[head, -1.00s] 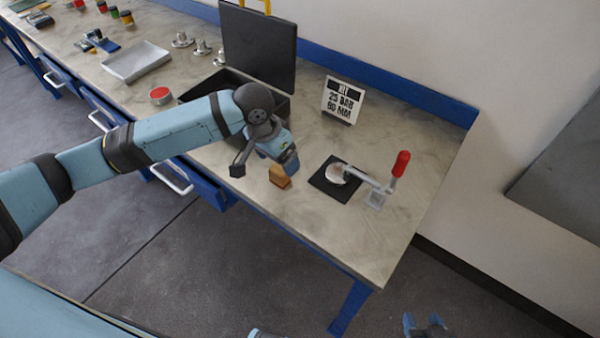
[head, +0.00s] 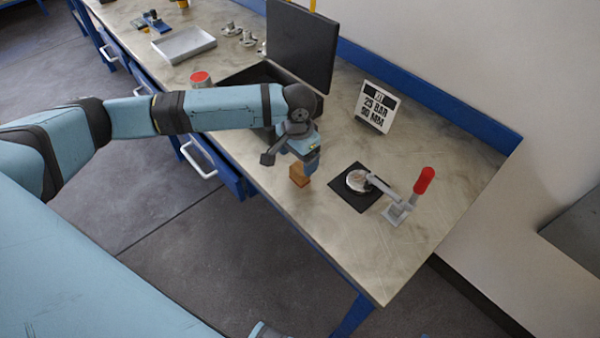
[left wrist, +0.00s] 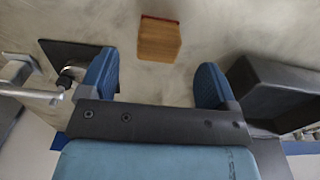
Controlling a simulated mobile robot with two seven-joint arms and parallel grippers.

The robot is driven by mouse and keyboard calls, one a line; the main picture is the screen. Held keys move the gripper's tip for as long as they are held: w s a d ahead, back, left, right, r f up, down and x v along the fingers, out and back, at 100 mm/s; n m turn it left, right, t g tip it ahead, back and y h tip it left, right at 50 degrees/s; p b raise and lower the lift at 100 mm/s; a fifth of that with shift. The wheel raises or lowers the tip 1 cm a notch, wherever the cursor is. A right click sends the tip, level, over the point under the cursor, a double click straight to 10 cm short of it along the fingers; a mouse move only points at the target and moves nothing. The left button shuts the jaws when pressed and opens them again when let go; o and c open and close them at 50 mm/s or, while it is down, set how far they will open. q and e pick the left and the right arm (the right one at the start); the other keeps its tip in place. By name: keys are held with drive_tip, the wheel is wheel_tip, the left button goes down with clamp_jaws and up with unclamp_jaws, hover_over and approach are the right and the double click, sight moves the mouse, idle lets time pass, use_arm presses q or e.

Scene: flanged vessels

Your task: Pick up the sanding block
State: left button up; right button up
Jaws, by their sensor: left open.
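The sanding block is a small brown wooden block (head: 299,175) on the bench top near its front edge. In the left wrist view the block (left wrist: 159,40) sits beyond the fingertips, between their lines and apart from both. My left gripper (head: 300,158) is just above the block in the head view and partly overlaps its top. The left wrist view shows the left gripper (left wrist: 155,80) with its two blue fingers spread and nothing between them. My right gripper cannot be made out.
A sign (head: 377,106) stands behind. An open black case (head: 300,45), a red-topped tin (head: 200,79) and a grey tray (head: 184,45) lie farther left.

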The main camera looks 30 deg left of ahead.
sight(300, 168)
use_arm(q)
drive_tip(key=shift+w+d+f, duration=0.1)
drive_tip(key=shift+w+f, duration=0.05)
drive_tip(key=shift+f, duration=1.2)
drive_tip(key=shift+w+d+f, duration=0.1)
drive_tip(key=shift+f, duration=1.25)
drive_tip(key=c, duration=1)
drive_tip(key=shift+r, duration=0.15)
wheel_tip(300, 168, up, 20)
drive_tip(key=shift+f, duration=0.1)
